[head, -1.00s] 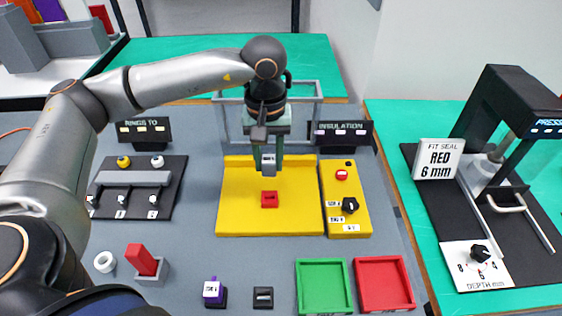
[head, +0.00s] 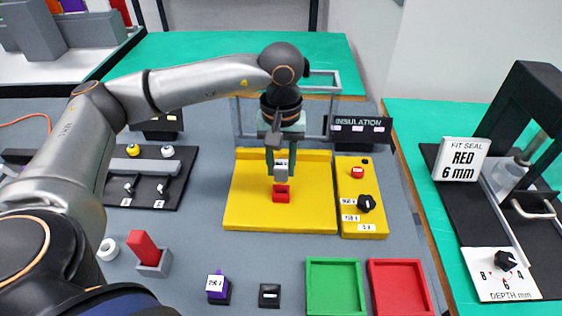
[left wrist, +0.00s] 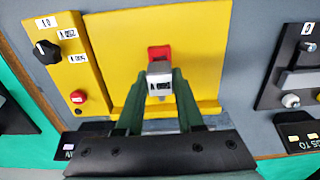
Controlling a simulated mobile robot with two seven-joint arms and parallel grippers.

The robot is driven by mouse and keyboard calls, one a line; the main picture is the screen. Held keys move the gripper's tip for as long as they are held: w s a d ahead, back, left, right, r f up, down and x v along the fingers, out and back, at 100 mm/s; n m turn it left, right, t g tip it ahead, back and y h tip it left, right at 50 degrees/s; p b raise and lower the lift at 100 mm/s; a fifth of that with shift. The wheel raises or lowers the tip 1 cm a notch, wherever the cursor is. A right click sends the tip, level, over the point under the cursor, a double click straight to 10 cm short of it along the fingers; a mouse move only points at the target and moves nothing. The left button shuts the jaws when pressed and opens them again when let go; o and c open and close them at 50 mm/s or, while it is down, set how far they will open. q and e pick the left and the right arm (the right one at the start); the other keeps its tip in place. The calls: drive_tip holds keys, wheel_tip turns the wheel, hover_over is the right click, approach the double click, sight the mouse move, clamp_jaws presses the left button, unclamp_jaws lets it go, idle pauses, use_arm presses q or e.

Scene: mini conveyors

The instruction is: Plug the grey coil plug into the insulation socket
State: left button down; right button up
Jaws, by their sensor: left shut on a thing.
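My left gripper (head: 281,158) is shut on the grey coil plug (head: 281,173), a small grey block with a white label. It holds the plug upright over the red socket (head: 281,194) on the yellow insulation plate (head: 255,210). In the left wrist view, the grey plug (left wrist: 160,79) sits between the fingertips, with the red socket (left wrist: 159,52) showing just beyond it. The plug hides part of the socket, and I cannot tell whether it touches or has entered it. My right gripper is not in view.
A yellow control box (head: 362,205) with a black knob and red button stands right of the plate. Green (head: 334,262) and red (head: 399,262) trays, a purple block (head: 217,285) and a red lever (head: 144,248) lie in front. A black sign (head: 362,128) and metal frame stand behind.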

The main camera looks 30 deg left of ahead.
use_arm(q)
drive_tip(key=shift+f+b, duration=0.4)
drive_tip(key=shift+f, duration=0.4)
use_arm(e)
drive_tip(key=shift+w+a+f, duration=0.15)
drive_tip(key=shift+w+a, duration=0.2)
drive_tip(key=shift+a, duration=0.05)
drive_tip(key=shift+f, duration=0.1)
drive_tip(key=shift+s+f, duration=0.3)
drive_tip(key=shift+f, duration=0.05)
use_arm(q)
drive_tip(key=shift+b, duration=0.4)
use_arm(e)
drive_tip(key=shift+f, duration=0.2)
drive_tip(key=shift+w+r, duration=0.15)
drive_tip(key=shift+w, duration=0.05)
